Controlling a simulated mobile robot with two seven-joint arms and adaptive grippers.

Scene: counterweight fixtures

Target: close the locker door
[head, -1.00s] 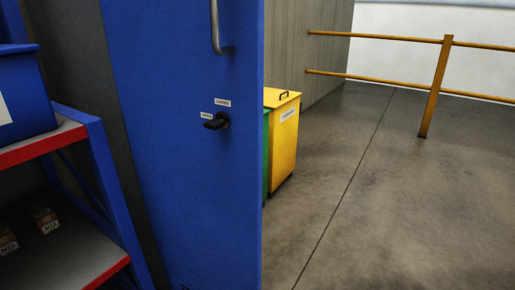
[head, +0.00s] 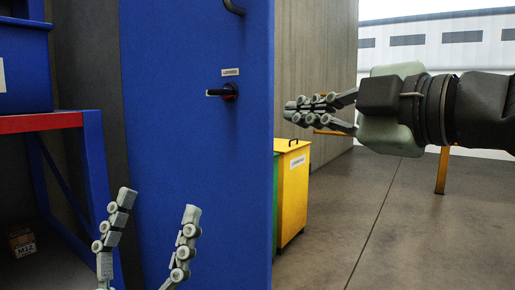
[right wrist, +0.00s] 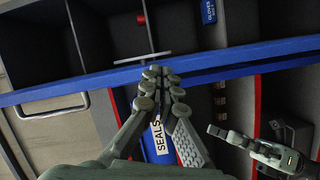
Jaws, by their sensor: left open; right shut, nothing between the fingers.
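The blue locker door (head: 175,190) stands upright in the head view, with a pull handle (head: 235,8) at the top. Its black turn handle (head: 222,92) points left, below a small white label. Whether the door is ajar is hard to tell. My right gripper (head: 296,110) comes in from the right, its fingers closed together, empty, at about the door's right edge in the picture; contact is unclear. It also shows in the right wrist view (right wrist: 160,80). My left gripper (head: 160,202) is open and empty, low before the door. It also shows in the right wrist view (right wrist: 240,140).
A blue rack with a red-edged shelf (head: 40,122) stands at the left, holding a blue bin (head: 22,68). A yellow bin (head: 294,185) stands right of the door, by a wooden wall. The floor (head: 420,235) at right is open. Dark compartments (right wrist: 105,30) show in the right wrist view.

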